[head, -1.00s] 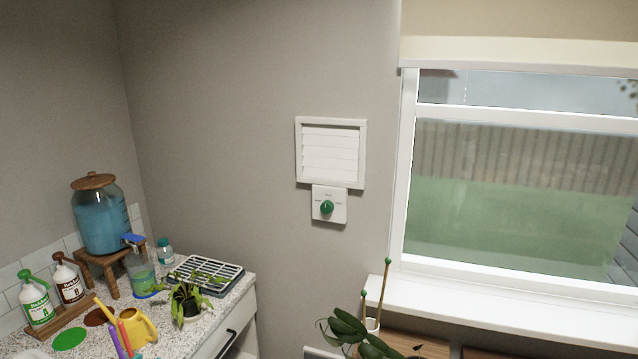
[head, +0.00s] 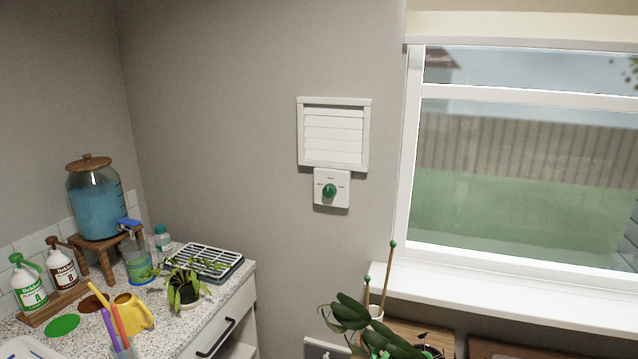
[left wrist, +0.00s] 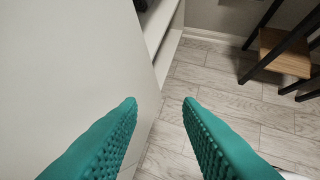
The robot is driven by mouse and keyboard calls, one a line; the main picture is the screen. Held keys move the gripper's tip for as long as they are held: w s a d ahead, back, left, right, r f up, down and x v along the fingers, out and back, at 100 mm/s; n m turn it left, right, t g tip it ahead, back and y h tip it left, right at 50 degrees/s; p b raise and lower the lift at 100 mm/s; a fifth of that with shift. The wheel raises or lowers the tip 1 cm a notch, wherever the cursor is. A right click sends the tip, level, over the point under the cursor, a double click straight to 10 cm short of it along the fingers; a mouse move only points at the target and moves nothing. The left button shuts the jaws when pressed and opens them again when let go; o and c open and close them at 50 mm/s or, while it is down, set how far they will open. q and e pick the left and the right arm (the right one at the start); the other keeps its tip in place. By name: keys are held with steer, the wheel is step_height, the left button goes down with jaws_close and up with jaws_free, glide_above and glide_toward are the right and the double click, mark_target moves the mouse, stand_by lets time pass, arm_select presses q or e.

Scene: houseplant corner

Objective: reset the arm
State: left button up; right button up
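My left gripper (left wrist: 160,105) shows in the left wrist view with two teal, textured fingers apart and nothing between them. It hangs beside a white cabinet side (left wrist: 75,70), above the plank floor (left wrist: 215,110). Neither gripper shows in the head view. My right gripper is in no frame.
A green knob (head: 329,190) is on the wall. A wooden-shelved stand (left wrist: 285,52) is at right.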

arm_select(q)
steer(key=s+d+f+g+b, duration=0.1)
steer(key=s+d+f+g, duration=0.1)
steer(key=s+d+f, duration=0.2)
steer(key=s+d+f+m+g+b, duration=0.1)
steer(key=s+d+f, duration=0.4)
steer(key=s+f, duration=0.5)
steer(key=s+d+f+m+g+h+b, duration=0.1)
steer(key=s+d+f+g, duration=0.2)
steer(key=s, duration=1.3)
step_height(320, 180, down, 4)
steer(key=shift+d+f+b, duration=0.25)
steer(key=shift+d+b, duration=0.1)
steer(key=shift+d, duration=0.8)
